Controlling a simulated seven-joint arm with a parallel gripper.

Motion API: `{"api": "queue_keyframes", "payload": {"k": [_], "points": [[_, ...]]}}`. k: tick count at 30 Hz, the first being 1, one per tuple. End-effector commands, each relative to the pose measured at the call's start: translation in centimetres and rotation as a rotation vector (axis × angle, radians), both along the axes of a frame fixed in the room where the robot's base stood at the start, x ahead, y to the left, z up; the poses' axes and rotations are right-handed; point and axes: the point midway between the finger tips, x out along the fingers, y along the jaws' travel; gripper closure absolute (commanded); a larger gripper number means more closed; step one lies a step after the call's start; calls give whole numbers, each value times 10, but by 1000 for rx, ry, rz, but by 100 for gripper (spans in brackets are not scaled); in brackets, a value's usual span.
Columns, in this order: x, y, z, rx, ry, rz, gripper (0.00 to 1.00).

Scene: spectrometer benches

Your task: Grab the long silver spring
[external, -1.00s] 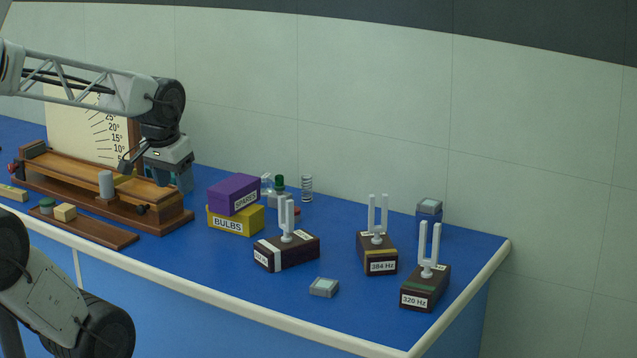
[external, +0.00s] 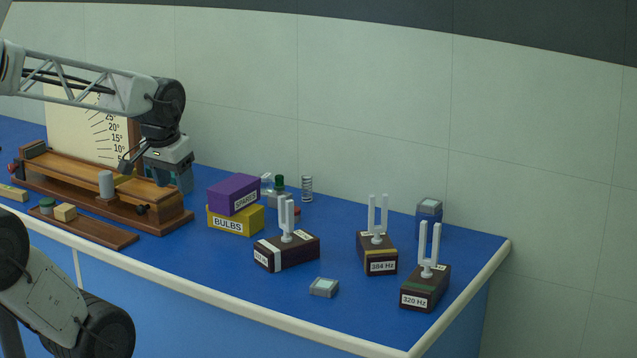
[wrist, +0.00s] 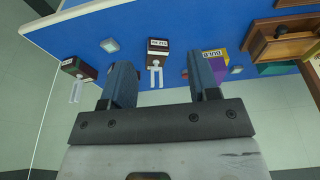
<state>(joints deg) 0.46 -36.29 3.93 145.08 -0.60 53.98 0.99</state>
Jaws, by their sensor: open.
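A silver coil spring (external: 307,188) stands upright on the blue bench near the wall, behind the boxes in the external view. I cannot make it out in the wrist view.
A purple SPARES box (external: 234,194) sits on a yellow BULBS box (external: 236,220) between my gripper and the spring. A green-capped bottle (external: 279,187) is just left of the spring. Tuning forks on dark blocks (external: 287,252) stand to the front and right.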

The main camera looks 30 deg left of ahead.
Motion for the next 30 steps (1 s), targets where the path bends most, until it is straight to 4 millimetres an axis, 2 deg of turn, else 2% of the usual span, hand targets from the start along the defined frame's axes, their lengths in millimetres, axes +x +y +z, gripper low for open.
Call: {"api": "queue_keyframes", "payload": {"k": [2,3,4,17,23,30], "points": [[0,0,0,0,0,0,45],[0,0,0,0,0,0,39],[0,0,0,0,0,0,37],[6,1,1,15,8,-15,37],[27,7,4,75,39,-74,37],[73,19,7,196,102,-198,37]]}}
